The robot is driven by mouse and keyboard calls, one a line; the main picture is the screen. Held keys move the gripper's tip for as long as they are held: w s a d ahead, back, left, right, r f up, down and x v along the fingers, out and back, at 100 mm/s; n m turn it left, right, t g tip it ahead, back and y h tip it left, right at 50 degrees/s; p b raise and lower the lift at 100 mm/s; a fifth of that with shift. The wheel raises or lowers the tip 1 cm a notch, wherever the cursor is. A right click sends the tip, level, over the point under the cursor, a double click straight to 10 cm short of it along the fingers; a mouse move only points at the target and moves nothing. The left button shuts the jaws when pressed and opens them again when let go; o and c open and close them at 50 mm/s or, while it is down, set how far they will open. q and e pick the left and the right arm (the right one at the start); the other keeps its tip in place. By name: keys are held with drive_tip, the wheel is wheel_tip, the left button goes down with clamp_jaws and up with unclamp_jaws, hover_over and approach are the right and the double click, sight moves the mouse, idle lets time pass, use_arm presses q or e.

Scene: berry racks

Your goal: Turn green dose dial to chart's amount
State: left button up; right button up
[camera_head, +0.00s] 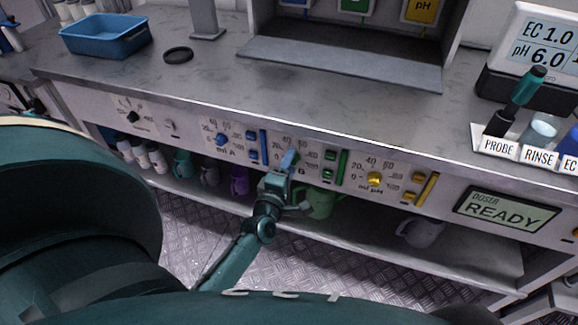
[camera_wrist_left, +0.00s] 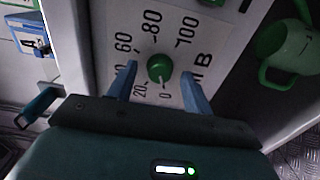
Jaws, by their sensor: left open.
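The green dose dial (camera_wrist_left: 160,67) shows in the left wrist view, on a white scale plate marked 0 to 100 with a letter B. Its small white mark appears to point toward the 0. In the head view the dial is hidden behind my left gripper (camera_head: 287,163), which is at the middle of the front panel. My left gripper's blue fingers (camera_wrist_left: 160,80) are open, one on each side of the dial; I cannot tell whether they touch it. I cannot make out a dose chart. My right gripper is not in view.
A blue dial (camera_head: 221,139) and a yellow dial (camera_head: 375,179) flank the spot. Green buttons (camera_head: 330,155) sit to the right. The doser screen (camera_head: 506,209) reads READY. A green mug (camera_head: 320,203) stands on the shelf below. A blue tray (camera_head: 105,36) is on the counter.

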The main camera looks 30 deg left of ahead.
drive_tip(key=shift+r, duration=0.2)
use_arm(q)
drive_tip(key=c, duration=1)
drive_tip(key=shift+o, duration=0.2)
drive_tip(key=m+p, duration=0.4)
drive_tip(key=m, duration=0.4)
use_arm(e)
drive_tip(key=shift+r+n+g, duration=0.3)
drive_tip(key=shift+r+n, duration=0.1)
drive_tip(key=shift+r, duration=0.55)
use_arm(q)
drive_tip(key=shift+m, duration=0.5)
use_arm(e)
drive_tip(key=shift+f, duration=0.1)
